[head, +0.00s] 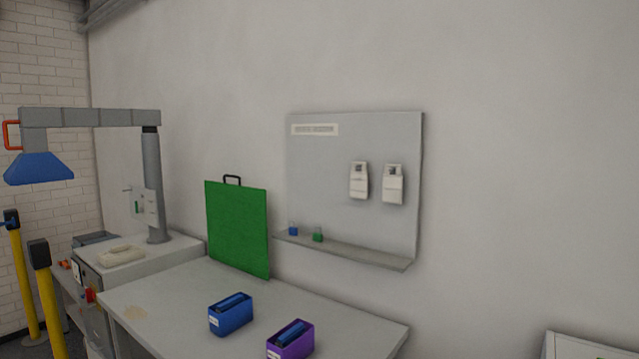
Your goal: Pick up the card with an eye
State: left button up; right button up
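I cannot make out a card with an eye in the head view. Two small pale units, the left one (359,180) and the right one (393,184), hang side by side on a grey wall board (340,150); their markings are too small to read. A pale panel with small marks (150,207) shows by the grey column of the extraction arm, also too small to read. Neither of my grippers is in view.
A grey table (165,295) holds a blue box (231,318), a purple box (290,343) and an upright green panel (237,230). A shelf (345,250) under the board carries a blue and a green item. A blue hood (40,169) and yellow posts (47,310) stand left.

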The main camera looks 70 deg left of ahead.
aim_at(393, 185)
jog(key=u, duration=1.85)
jog(key=j+u, duration=0.15)
jog(key=j, duration=1.5)
jog(key=i, duration=0.05)
